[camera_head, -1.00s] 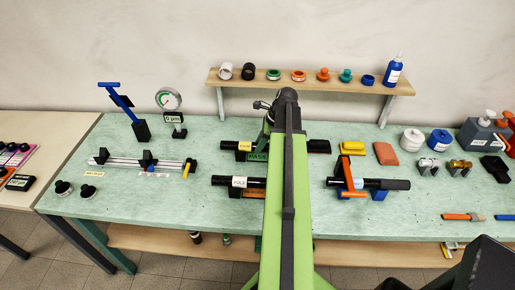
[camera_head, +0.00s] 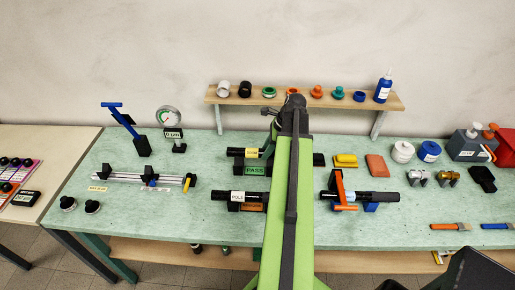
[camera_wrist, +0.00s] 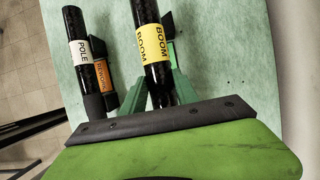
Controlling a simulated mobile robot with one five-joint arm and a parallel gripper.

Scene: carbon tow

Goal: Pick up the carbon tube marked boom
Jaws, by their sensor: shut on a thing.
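The carbon tube marked boom (camera_wrist: 143,15) is black with a yellow BOOM label; it fills the upper middle of the wrist view. My gripper (camera_wrist: 158,88) is shut on it, just below the label.
A black tube marked pole (camera_head: 220,195) lies on an orange rework stand (camera_head: 252,207) in front. Another dark tube (camera_head: 378,197) lies on a blue and orange holder to the right. A shelf (camera_head: 300,99) with small parts stands behind.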

